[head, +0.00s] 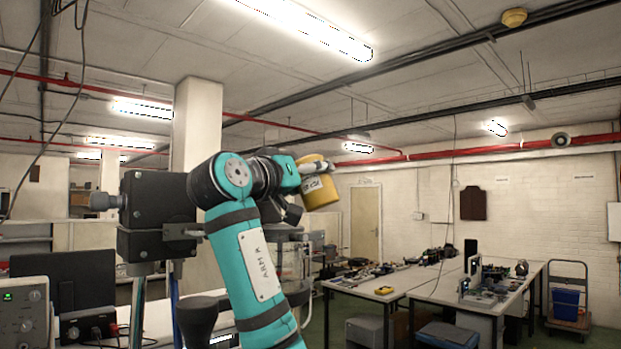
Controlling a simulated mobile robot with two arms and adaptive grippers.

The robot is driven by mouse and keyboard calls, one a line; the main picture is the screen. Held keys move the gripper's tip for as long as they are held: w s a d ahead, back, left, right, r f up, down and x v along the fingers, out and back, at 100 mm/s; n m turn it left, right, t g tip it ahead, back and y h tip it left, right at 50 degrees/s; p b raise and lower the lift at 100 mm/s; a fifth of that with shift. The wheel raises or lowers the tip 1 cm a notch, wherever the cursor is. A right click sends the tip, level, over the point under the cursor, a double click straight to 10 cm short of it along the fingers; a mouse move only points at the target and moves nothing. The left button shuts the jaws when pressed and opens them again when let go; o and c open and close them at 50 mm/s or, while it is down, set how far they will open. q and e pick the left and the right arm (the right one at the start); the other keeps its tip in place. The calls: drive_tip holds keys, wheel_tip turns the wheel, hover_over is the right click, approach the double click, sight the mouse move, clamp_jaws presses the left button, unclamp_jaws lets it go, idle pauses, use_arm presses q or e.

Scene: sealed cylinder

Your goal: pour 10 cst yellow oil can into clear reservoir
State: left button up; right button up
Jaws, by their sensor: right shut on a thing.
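The yellow oil can (325,194) is held up in the air near the middle of the head view, tilted, with a pale label whose text I cannot read in full. My right gripper (316,168) is shut on it near its upper end. Below the can and partly behind my teal right arm, a clear upright cylinder (296,262) shows, which looks like the clear reservoir. The arm hides its left part. The can is above it and apart from it. No oil stream is visible. My left gripper is not in view.
A dark machine block (157,213) on a post stands left of my arm. A monitor (62,279) and a grey instrument (25,312) are at the lower left. White worktables (418,281) with cluttered parts stand at the right, near a trolley with a blue bin (566,305).

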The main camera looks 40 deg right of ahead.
drive_tip(key=shift+s+r, duration=0.1)
drive_tip(key=shift+s, duration=0.1)
drive_tip(key=shift+s+r, duration=0.1)
drive_tip(key=shift+s, duration=0.2)
drive_tip(key=shift+s+r, duration=0.1)
drive_tip(key=shift+s, duration=0.15)
drive_tip(key=shift+w+n+b, duration=0.1)
drive_tip(key=shift+n+b, duration=0.2)
drive_tip(key=shift+n, duration=0.2)
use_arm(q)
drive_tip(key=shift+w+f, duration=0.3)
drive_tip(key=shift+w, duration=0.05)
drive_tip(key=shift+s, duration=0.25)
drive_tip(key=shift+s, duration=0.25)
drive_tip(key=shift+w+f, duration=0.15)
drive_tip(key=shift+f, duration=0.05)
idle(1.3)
